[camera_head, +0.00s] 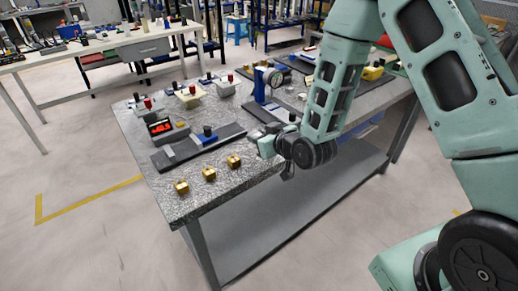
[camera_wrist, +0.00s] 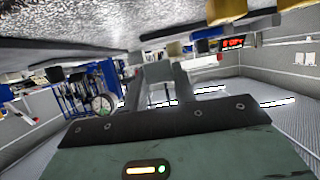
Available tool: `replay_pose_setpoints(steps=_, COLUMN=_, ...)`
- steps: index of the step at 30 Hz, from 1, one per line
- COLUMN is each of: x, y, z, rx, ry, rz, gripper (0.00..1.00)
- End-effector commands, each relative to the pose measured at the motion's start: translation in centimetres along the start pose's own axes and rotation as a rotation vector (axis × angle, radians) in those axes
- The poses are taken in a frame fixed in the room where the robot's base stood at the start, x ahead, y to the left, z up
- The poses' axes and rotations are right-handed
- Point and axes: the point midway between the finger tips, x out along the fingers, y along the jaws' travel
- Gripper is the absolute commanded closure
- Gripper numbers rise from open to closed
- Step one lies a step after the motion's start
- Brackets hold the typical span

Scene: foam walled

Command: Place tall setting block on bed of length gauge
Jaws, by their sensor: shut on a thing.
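My gripper (camera_head: 268,147) is at the front edge of the granite-topped table. In the wrist view my gripper (camera_wrist: 158,88) is shut on a plain grey block (camera_wrist: 158,71); I cannot tell from its look whether this is the tall setting block. In the head view the held block is not clearly visible. The length gauge appears to be the long dark bed (camera_head: 218,136) with a blue part, left of my gripper, beside a red-digit display (camera_head: 160,127). The display also shows in the wrist view (camera_wrist: 233,43). The gripper is apart from the bed.
Three brass blocks (camera_head: 209,174) stand in a row along the table's front left; one also shows in the wrist view (camera_wrist: 228,10). A blue stand (camera_head: 262,86) with a dial is behind my gripper. Several knobbed fixtures (camera_head: 189,95) line the back.

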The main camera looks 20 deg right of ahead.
Motion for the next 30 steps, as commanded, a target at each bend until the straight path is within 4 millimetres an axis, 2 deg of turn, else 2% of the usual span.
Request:
replay_pose_setpoints(steps=5, x=0.5, y=0.0, z=1.1, rx=0.000, ry=0.000, rz=0.000, gripper=0.99)
replay_pose_setpoints(steps=13, x=1.7, y=0.0, z=4.0, rx=0.000, ry=0.000, rz=-0.001, gripper=0.99)
replay_pose_setpoints(steps=28, x=2.0, y=0.0, z=4.8, rx=-0.001, ry=0.002, rz=0.000, gripper=0.99)
replay_pose_setpoints(steps=29, x=2.0, y=0.0, z=4.7, rx=-0.001, ry=0.002, rz=0.000, gripper=0.65)
replay_pose_setpoints(steps=30, x=1.9, y=0.0, z=4.6, rx=-0.001, ry=0.001, rz=0.000, gripper=0.54)
